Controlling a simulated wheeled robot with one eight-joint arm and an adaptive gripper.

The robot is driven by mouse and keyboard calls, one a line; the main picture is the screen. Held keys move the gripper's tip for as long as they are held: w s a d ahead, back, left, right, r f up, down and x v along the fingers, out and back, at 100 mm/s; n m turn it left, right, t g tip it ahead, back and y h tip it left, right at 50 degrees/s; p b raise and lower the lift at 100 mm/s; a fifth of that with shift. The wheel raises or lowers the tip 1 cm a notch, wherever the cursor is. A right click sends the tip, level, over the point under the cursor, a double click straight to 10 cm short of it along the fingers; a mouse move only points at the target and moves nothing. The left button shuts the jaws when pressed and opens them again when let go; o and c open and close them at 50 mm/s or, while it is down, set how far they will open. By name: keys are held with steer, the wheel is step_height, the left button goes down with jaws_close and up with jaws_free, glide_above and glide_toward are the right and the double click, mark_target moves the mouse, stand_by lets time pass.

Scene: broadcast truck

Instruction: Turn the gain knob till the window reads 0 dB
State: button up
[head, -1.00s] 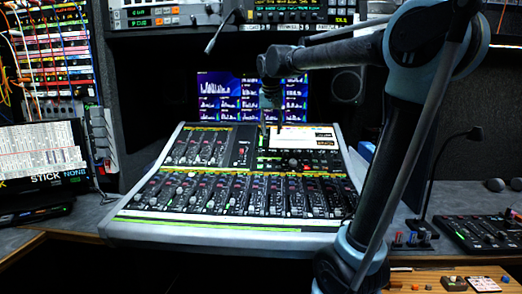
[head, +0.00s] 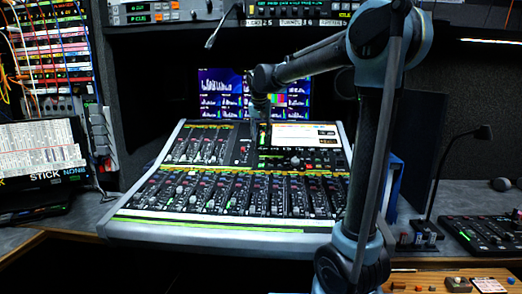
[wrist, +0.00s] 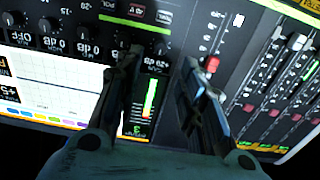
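The mixing console (head: 225,236) fills the middle of the head view. My gripper (head: 262,116) is over its upper panel, in front of the screens. In the wrist view my gripper (wrist: 162,66) is open, its two dark fingers apart with nothing clearly held. The panel appears upside down there. Black knobs, such as one at the left (wrist: 48,25), have printed dB readings beside them. Two read about 0 dB; a reading between the fingers (wrist: 156,68) looks like +20 dB. I cannot tell for sure which knob is the gain knob; the fingers hide part of the panel.
A red-capped control (wrist: 211,64) is close beside the right finger. A green level meter (wrist: 149,98) shows between the fingers. Faders (wrist: 285,65) lie to the right. A gooseneck lamp (head: 462,150) and a blue binder (head: 393,185) stand right of the console.

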mark_target(262, 150)
steer(key=x, duration=0.8)
jaws_close()
